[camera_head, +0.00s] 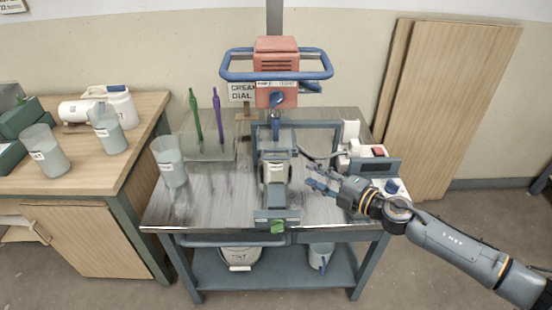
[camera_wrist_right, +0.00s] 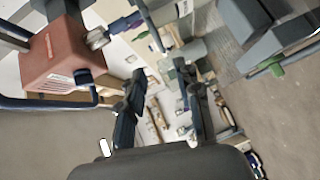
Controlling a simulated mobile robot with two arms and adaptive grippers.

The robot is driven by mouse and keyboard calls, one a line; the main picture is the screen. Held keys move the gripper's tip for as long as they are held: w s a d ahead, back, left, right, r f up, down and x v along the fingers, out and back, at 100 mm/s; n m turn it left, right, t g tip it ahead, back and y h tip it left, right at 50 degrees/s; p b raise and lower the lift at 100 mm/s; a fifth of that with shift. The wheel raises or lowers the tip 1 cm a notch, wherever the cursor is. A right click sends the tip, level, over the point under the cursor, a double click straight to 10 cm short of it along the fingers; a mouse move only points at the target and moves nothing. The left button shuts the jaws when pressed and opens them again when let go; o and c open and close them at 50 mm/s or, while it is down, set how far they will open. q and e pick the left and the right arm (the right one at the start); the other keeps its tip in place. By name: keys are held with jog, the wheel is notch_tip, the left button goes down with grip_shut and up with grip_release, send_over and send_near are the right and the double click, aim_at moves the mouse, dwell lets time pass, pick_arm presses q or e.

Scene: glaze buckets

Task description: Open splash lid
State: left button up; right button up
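A mixer with a red motor head (camera_head: 276,62) and a blue handle loop stands at the back of the metal table. Under it is a grey, partly see-through cover that looks like the splash lid (camera_head: 276,139), over a pale vessel (camera_head: 276,178). I cannot tell the lid's exact edges or whether it is fully down. My right gripper (camera_head: 309,178) is open and empty, just right of the vessel and apart from it. In the right wrist view, its two dark fingers (camera_wrist_right: 160,100) are spread with nothing between them. The red head (camera_wrist_right: 60,55) shows there too. My left gripper is out of view.
A clear beaker (camera_head: 170,165) stands left of the mixer, near a rack with green and purple tools (camera_head: 206,120). A white-and-grey device (camera_head: 368,164) sits behind my right gripper. A green tab (camera_head: 277,226) is at the table's front edge.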

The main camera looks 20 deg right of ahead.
aim_at(278, 159)
jog(key=p+x, duration=0.1)
jog(key=x, duration=1.2)
jog(key=shift+w+a+f, duration=0.1)
jog(key=shift+w+a, duration=0.1)
jog(key=shift+w, duration=0.1)
grip_shut()
jog(key=shift+d, duration=0.1)
